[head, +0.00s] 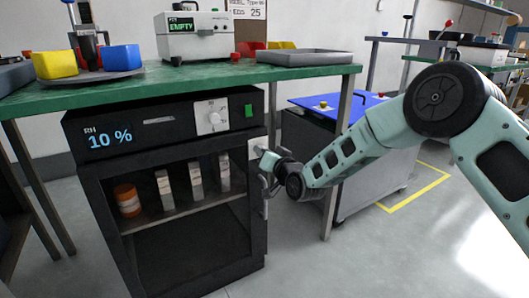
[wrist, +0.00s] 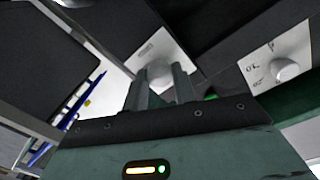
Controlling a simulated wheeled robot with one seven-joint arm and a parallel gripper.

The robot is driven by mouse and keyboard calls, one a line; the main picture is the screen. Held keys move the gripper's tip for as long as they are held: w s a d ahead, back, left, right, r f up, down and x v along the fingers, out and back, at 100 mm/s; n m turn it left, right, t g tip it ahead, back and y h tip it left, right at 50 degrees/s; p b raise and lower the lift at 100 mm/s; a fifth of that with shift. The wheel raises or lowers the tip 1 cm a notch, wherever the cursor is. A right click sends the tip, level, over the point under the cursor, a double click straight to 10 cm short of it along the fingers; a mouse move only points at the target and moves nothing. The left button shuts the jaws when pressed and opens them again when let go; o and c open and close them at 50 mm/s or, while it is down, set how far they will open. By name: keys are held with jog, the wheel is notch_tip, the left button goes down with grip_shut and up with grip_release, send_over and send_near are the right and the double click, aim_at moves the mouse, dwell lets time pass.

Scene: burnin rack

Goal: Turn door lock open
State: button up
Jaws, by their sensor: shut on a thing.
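The dark dry cabinet (head: 90,190) stands under the green bench, with its glass-fronted door shut as far as I can see. The door lock (head: 256,146) is a pale plate on the cabinet's right front edge; in the wrist view the white lock plate (wrist: 163,50) lies just beyond my fingers. My gripper (head: 268,160) reaches in from the right and is at the lock. In the wrist view my gripper (wrist: 160,85) has its two fingers closed around the lock's small knob, which they mostly hide. The knob's turn angle cannot be told.
A door handle (head: 264,196) hangs just below the lock. The cabinet's front panel has a white dial (head: 212,117) and a green switch (head: 248,110). A bench leg (head: 337,165) stands close to my arm. A blue-topped grey cabinet (head: 365,165) is behind.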

jog(key=m, duration=1)
jog(key=shift+d, duration=0.1)
dwell(0.5)
jog(key=o, duration=1)
jog(key=p+v, duration=0.4)
jog(key=v, duration=1.3)
jog(key=shift+d, duration=0.35)
jog(key=shift+r, duration=0.1)
